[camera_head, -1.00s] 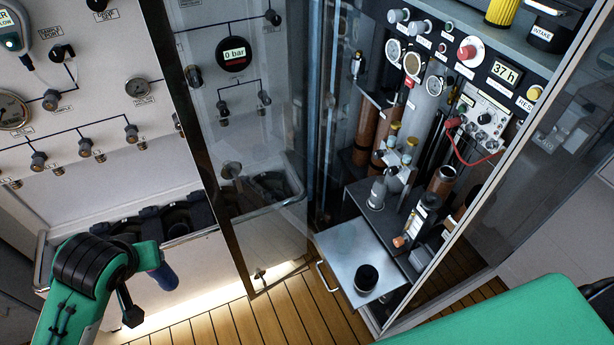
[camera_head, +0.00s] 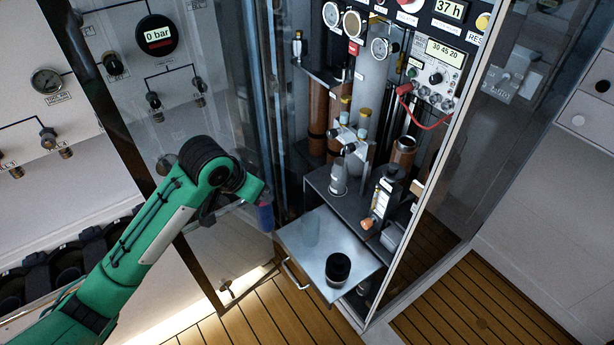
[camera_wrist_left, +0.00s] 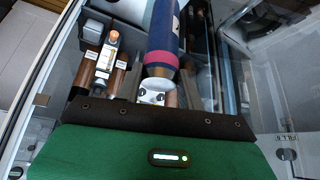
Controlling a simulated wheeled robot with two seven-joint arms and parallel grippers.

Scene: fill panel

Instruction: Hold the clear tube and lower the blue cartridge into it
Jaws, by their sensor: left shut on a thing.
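The blue cartridge (camera_head: 265,215) hangs at the end of my left arm, left of the pull-out tray. In the left wrist view, the cartridge (camera_wrist_left: 165,35) is dark blue with a pink band and a pale end. My left gripper (camera_head: 256,198) is shut on it; its fingertips are mostly hidden. My right gripper is not in view.
A black cup (camera_head: 338,268) stands on the tray's front part. Behind the tray are a grey filling unit (camera_head: 338,178), brown cylinders (camera_head: 318,110) and gauges (camera_head: 353,25). A glass door (camera_head: 200,120) stands at left; a framed glass pane (camera_head: 450,180) closes off the right.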

